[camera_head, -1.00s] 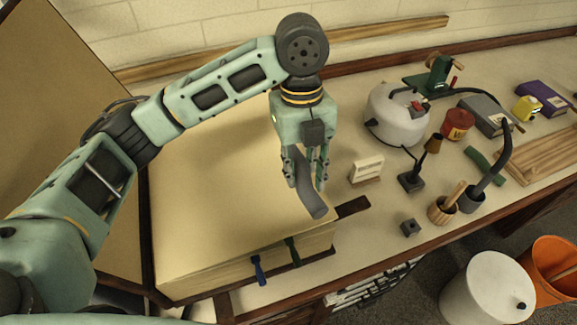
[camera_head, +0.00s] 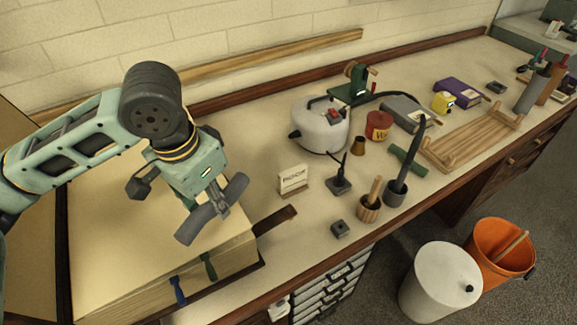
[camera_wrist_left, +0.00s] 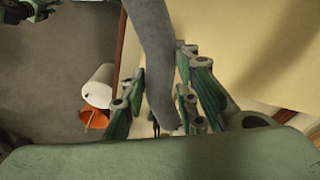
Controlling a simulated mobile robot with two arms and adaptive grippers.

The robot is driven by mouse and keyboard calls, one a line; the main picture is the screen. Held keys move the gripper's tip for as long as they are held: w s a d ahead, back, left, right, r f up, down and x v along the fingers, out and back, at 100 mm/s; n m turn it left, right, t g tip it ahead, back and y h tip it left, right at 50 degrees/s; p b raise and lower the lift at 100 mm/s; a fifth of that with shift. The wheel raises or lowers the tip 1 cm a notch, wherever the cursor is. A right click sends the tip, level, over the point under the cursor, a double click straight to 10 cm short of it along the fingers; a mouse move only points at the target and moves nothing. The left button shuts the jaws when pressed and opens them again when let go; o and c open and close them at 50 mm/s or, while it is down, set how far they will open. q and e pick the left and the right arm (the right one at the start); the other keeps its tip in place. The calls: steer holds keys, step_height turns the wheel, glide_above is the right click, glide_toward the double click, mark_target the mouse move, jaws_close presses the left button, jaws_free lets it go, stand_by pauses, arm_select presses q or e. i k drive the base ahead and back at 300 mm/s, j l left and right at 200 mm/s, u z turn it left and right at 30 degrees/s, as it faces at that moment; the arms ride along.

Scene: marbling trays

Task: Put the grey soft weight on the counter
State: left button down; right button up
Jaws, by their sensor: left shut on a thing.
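The grey soft weight (camera_head: 204,220) is a long, limp grey strip, held in my left gripper (camera_head: 213,203) in the head view. The gripper is shut around its middle, with one end hanging down toward the front and the other pointing up to the right. It is above the front right part of a large cream book (camera_head: 110,240). In the left wrist view the weight (camera_wrist_left: 155,45) passes between the fingers (camera_wrist_left: 160,100). The counter (camera_head: 262,220) stretches right of the book, pale with a brown front edge. My right gripper is not in view.
Near the book are a small white sign (camera_head: 293,180), a dark strip (camera_head: 275,220), a small grey block (camera_head: 340,229) and a wooden pot (camera_head: 369,208). A white kettle (camera_head: 320,128) stands behind. A white bin (camera_head: 440,285) and orange bucket (camera_head: 500,255) stand on the floor.

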mark_target(395, 178)
steer(key=i+l+z, duration=0.2)
steer(key=i+l, duration=0.35)
steer(key=l, duration=0.2)
steer(key=i+l+z, duration=0.15)
steer(key=i+l, duration=0.45)
